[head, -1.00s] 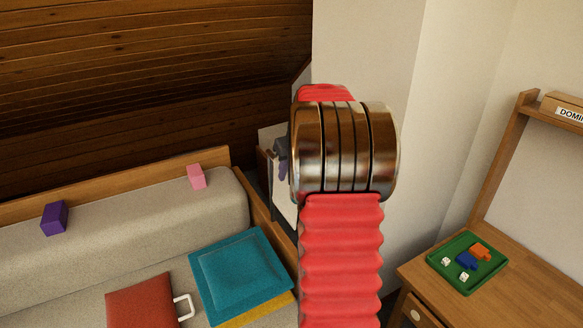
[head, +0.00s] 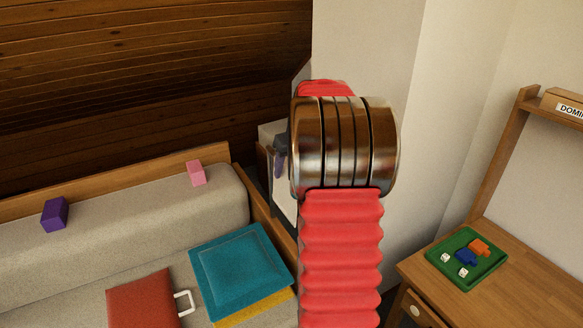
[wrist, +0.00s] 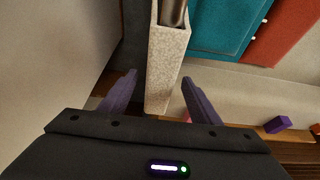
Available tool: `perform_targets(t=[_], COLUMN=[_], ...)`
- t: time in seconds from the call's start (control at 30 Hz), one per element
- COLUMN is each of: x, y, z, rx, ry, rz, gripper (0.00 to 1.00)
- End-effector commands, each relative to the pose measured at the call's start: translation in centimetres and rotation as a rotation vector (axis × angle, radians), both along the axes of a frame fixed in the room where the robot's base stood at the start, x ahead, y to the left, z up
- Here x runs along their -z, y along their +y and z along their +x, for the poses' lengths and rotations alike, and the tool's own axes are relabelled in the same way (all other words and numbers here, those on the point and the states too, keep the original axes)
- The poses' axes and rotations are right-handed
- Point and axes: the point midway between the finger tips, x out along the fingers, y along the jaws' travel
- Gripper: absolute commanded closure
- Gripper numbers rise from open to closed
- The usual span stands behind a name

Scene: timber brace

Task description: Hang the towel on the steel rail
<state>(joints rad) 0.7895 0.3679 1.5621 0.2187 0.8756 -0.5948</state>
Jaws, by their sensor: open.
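A pale, speckled towel (wrist: 166,70) hangs in the wrist view, with a shiny steel rail (wrist: 173,12) at its top. The towel appears to be draped over the rail. My gripper (wrist: 159,77) is open, with one purple finger on each side of the towel's lower part. There is a visible gap on the right; touch on the left is hard to judge. In the head view the towel (head: 285,197) shows as a white strip, mostly hidden behind my arm, with my gripper (head: 281,155) partly visible beside it.
A sofa (head: 205,215) at left holds a teal cushion (head: 240,270), a red item with a white handle (head: 142,300), and purple (head: 55,214) and pink (head: 196,172) blocks. A desk (head: 510,270) with a green tray (head: 443,247) stands right. A pale wall is close behind my arm.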

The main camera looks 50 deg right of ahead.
Motion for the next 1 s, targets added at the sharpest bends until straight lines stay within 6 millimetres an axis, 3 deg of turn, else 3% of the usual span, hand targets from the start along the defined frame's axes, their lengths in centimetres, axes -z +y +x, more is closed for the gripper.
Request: perform_targets(t=[0.27,0.8,1.0], x=[-2.6,-11.1,-12.5], y=[0.2,1.2,1.4], z=[-0.9,-4.1,-4.7], rx=[0.001,0.001,0.000], ry=[-0.002,-0.003,-0.001], rz=[-0.003,-0.003,0.000], gripper=[0.43,0.43,0.43])
